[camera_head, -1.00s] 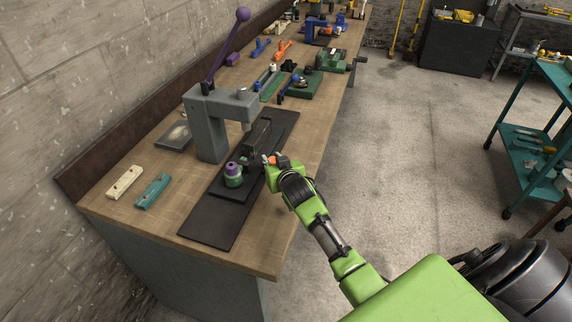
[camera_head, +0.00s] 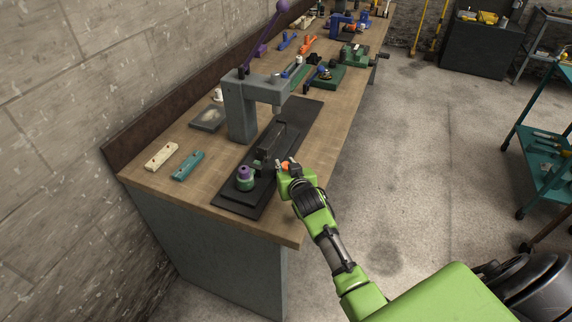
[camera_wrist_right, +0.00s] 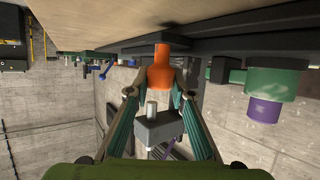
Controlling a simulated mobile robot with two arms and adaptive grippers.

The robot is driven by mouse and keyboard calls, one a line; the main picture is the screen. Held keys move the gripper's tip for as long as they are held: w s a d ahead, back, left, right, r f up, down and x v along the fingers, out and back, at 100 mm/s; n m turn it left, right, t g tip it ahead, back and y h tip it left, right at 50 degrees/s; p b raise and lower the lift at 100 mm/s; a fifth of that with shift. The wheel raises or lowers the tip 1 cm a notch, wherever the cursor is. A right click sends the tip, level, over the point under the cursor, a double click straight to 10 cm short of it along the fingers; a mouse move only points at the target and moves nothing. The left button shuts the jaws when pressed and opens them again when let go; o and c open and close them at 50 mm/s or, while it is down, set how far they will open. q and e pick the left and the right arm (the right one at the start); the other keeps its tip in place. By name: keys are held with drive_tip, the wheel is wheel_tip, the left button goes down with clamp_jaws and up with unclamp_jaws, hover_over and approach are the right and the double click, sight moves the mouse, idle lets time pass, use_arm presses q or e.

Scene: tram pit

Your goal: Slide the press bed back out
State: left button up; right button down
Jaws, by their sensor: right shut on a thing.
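The grey press (camera_head: 240,108) with a purple lever stands on the bench, over a long black base plate (camera_head: 311,107). The dark press bed (camera_head: 262,192) lies on that plate and reaches out toward its near end. A green part with a purple top (camera_head: 245,182) sits on the bed's near end; it also shows in the right wrist view (camera_wrist_right: 275,84). My right gripper (camera_head: 281,165) is at the bed's right side, shut on an orange handle (camera_wrist_right: 160,72). The fingertips partly hide the handle in the head view. My left gripper is out of view.
A cream bar (camera_head: 162,156) and a teal bar (camera_head: 187,165) lie left of the press. A dark tray (camera_head: 208,118) lies behind it. A green vise (camera_head: 353,55) and several tools stand farther along the bench.

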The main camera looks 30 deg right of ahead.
drive_tip(key=c, duration=1.8)
unclamp_jaws()
drive_tip(key=shift+a+f, duration=0.15)
drive_tip(key=shift+a, duration=0.05)
drive_tip(key=shift+o, duration=0.2)
drive_tip(key=shift+s+a, duration=0.1)
drive_tip(key=shift+s, duration=0.05)
drive_tip(key=shift+s+r, duration=0.25)
drive_tip(key=shift+s, duration=0.15)
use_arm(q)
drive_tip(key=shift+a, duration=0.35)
use_arm(e)
drive_tip(key=v, duration=1.1)
drive_tip(key=shift+r, duration=0.15)
